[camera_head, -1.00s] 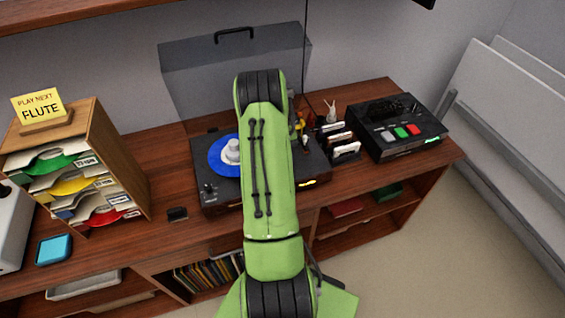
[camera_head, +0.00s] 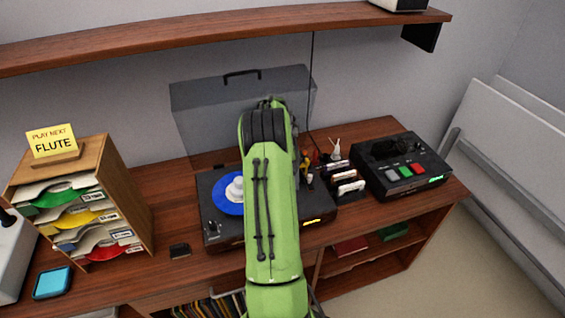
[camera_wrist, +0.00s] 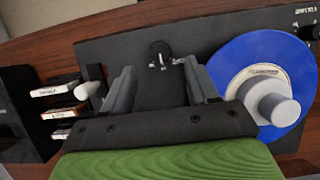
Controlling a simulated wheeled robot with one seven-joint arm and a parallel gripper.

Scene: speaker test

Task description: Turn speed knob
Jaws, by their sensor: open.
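The black record player (camera_head: 215,244) stands mid-desk with a blue record (camera_head: 229,206) and a pale round piece at its centre. In the wrist view, a small black knob (camera_wrist: 159,50) with white markings stands on the player's dark top (camera_wrist: 105,52). My gripper (camera_wrist: 158,68) is open and empty, its fingers left and right of this knob in the picture, apart from it. Another dark knob (camera_wrist: 308,33) with a label is at the upper right. My arm hides the gripper in the head view.
The clear lid (camera_head: 205,110) stands raised behind the player. A control box (camera_head: 400,165) with coloured buttons is at the right. A record rack (camera_head: 128,180) with a yellow note is at the left. Small cards (camera_wrist: 60,115) in a dark holder stand beside the player.

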